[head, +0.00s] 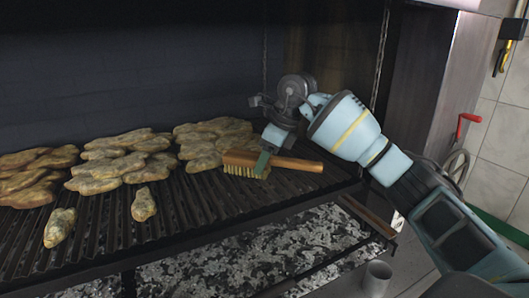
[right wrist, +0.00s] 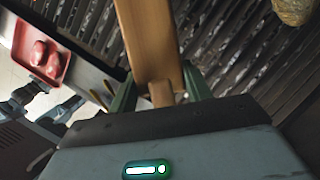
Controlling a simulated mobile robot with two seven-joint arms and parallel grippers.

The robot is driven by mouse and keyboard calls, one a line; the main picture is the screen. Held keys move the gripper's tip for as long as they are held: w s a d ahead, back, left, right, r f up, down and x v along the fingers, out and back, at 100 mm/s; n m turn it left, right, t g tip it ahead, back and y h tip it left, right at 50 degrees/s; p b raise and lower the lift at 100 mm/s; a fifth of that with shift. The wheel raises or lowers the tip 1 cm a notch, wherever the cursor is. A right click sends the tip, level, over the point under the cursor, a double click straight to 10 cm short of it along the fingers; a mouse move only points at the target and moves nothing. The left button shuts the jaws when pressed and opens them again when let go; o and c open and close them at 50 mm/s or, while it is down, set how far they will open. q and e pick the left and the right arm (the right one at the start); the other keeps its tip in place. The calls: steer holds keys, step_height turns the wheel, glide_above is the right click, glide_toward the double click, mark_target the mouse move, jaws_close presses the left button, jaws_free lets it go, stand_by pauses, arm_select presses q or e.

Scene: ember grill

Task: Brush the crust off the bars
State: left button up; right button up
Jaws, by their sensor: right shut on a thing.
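My right gripper (head: 262,163) is shut on a wooden brush (head: 300,164) with pale bristles. The brush lies level over the right part of the grill bars (head: 190,205), bristles down. I cannot tell whether the bristles touch the bars. In the right wrist view the brush's wood (right wrist: 148,40) runs up between the green fingers of my right gripper (right wrist: 158,88). No separate crust stands out clearly on the dark bars. My left gripper is not in view.
Several tan, lumpy food pieces (head: 110,165) lie on the bars at left and middle, close to the brush. Two small pieces lie nearer the front. Ash and coals (head: 230,260) lie below. A red tray (right wrist: 40,48) shows in the right wrist view.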

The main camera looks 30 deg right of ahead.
mark_target(269, 172)
steer(key=shift+f+b, duration=0.35)
steer(key=shift+f, duration=1.45)
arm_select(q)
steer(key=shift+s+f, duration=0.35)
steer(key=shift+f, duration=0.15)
arm_select(e)
steer(key=shift+f, duration=0.15)
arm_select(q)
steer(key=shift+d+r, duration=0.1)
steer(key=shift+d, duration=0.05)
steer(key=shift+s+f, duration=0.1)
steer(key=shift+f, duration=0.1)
arm_select(e)
steer(key=shift+f, duration=0.25)
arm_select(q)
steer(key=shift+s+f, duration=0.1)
arm_select(e)
steer(key=shift+f, duration=0.7)
steer(key=shift+d, duration=0.1)
steer(key=shift+s+d, duration=0.1)
steer(key=shift+d, duration=1.6)
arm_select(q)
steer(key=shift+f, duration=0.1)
